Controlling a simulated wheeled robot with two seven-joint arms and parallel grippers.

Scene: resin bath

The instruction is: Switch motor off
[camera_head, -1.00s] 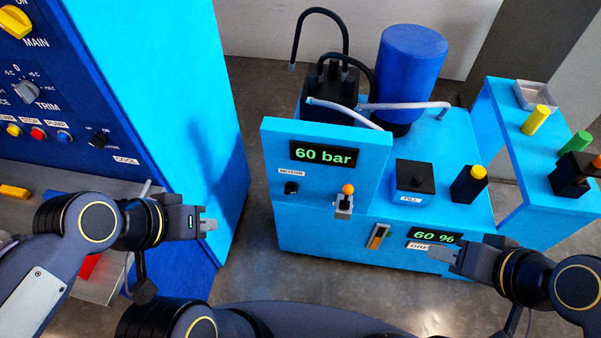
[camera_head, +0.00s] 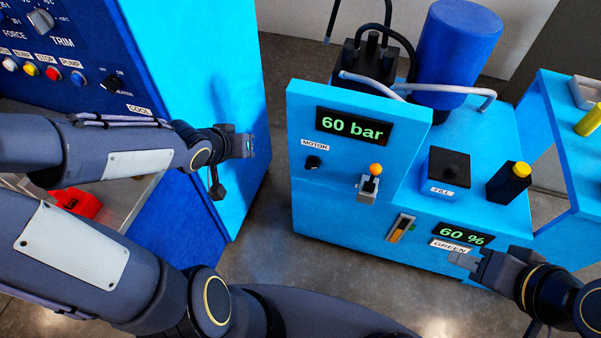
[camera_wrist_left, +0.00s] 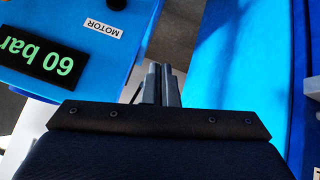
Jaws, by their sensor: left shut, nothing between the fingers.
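The black motor knob (camera_head: 313,162) is on the front of the blue machine (camera_head: 390,155), just under the white MOTOR label (camera_head: 315,144). In the left wrist view the knob (camera_wrist_left: 117,4) is cut by the top edge and the label (camera_wrist_left: 103,28) shows upside down. My left gripper (camera_head: 250,145) is shut and empty, left of the knob and apart from it. Its closed fingers also show in the left wrist view (camera_wrist_left: 161,82). My right gripper (camera_head: 466,260) is in front of the GREEN label, low at the right; its finger gap is unclear.
A display reading 60 bar (camera_head: 354,126) is above the knob. A lever with an orange tip (camera_head: 372,178) sticks out to its right. A blue cabinet (camera_head: 215,80) stands close beyond my left gripper. Open floor lies between cabinet and machine.

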